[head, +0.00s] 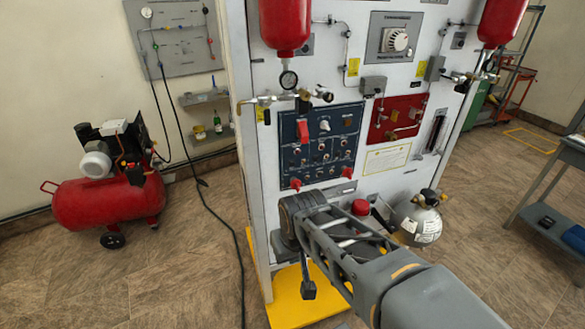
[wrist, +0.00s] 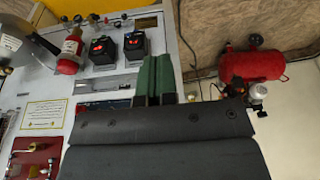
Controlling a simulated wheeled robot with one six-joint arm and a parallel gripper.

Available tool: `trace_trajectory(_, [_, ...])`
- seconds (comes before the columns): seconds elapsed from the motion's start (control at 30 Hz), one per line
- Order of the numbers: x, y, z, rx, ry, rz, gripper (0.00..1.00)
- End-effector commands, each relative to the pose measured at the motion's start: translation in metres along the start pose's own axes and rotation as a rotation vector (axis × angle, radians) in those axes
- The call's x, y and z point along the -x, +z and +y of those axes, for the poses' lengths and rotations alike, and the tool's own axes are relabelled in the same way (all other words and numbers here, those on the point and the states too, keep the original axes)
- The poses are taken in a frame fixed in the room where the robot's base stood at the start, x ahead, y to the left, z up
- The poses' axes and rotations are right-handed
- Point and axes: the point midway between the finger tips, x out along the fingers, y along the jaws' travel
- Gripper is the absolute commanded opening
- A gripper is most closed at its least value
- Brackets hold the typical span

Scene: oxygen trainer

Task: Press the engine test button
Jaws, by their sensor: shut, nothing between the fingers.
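The white trainer panel (head: 340,75) stands in front of me with a dark blue control panel (head: 322,143) of switches and small knobs. I cannot read the labels, so I cannot tell which control is the engine test button. My arm reaches to the panel's lower front in the head view, where the fingertips cannot be made out clearly. In the wrist view my gripper (wrist: 154,78) has its green fingers together and empty. They hide part of the panel behind; a strip of the blue panel (wrist: 108,103) shows left of them.
Two black units with red lights (wrist: 104,50) and a red-topped fitting (wrist: 71,48) are left of the fingers in the wrist view. A silver cylinder (head: 417,222) stands at the panel's lower right. A red compressor (head: 108,198) and a hanging black cable (head: 222,220) are at left.

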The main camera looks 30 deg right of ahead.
Motion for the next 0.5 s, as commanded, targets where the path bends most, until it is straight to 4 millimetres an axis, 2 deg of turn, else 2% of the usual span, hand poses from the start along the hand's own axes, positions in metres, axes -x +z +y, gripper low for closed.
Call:
trace_trajectory(0.03, [-0.024,0.004,0.013,-0.061,0.006,-0.042,0.0])
trace_trajectory(0.1, [-0.051,0.005,0.026,-0.2,-0.033,-0.107,0.0])
trace_trajectory(0.2, [-0.086,0.006,0.032,-0.481,-0.177,-0.222,0.0])
trace_trajectory(0.37, [-0.112,-0.013,0.031,-0.898,-0.469,-0.348,0.0])
trace_trajectory(0.5, [-0.12,-0.047,0.038,-1.206,-0.762,-0.404,0.0])
